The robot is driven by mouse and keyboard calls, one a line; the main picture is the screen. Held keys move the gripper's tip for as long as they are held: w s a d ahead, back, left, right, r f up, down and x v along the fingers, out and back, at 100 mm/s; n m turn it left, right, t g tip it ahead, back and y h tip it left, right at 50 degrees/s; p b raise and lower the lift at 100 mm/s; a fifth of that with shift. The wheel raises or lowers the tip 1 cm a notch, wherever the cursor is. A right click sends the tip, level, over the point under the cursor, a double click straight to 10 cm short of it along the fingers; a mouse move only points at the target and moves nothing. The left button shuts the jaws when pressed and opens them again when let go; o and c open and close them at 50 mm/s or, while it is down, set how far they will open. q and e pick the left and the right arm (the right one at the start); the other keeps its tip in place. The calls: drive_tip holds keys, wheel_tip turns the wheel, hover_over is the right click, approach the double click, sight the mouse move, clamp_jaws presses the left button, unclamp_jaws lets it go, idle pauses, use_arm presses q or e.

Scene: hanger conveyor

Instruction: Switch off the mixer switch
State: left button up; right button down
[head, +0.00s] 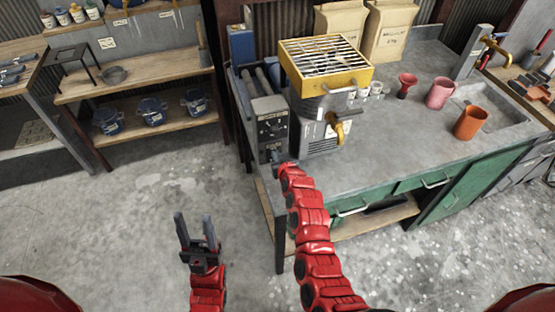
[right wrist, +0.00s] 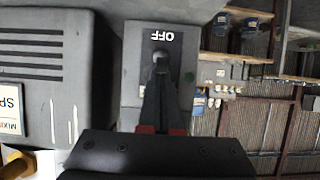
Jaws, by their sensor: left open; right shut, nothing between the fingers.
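The mixer switch box (head: 271,112), a grey box, stands at the left end of the grey counter. In the right wrist view its panel (right wrist: 135,45) shows an upside-down "OFF" label. A small dark switch lever (right wrist: 160,58) sits beside the label. My right gripper (head: 276,157) is shut and empty at the lower front of the box. In the right wrist view its closed fingertips (right wrist: 160,80) are at the lever; I cannot tell whether they touch. They hide the panel's lower middle. My left gripper (head: 194,228) is open and empty above the floor.
A machine with a yellow grated tray (head: 325,62) and a yellow spout stands right of the box. A pink cup (head: 440,93) and an orange cup (head: 470,123) stand further right. Shelves with blue pots (head: 152,111) are at the left. The floor between is clear.

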drive_tip(key=shift+s+f+b, duration=0.1)
drive_tip(key=shift+f+b, duration=0.4)
drive_tip(key=shift+f, duration=0.1)
idle(0.4)
drive_tip(key=shift+s+d+r, duration=0.1)
drive_tip(key=shift+s, duration=0.25)
drive_tip(key=shift+v, duration=1.25)
drive_tip(key=shift+s+d+r+p, duration=0.1)
drive_tip(key=shift+s+d+r, duration=0.1)
drive_tip(key=shift+s, duration=0.45)
drive_tip(key=shift+s+d+r+p, duration=0.1)
drive_tip(key=shift+s+d, duration=0.15)
drive_tip(key=shift+s, duration=0.35)
drive_tip(key=shift+s+d+r+p, duration=0.1)
drive_tip(key=shift+s+d, duration=0.1)
drive_tip(key=shift+s, duration=0.45)
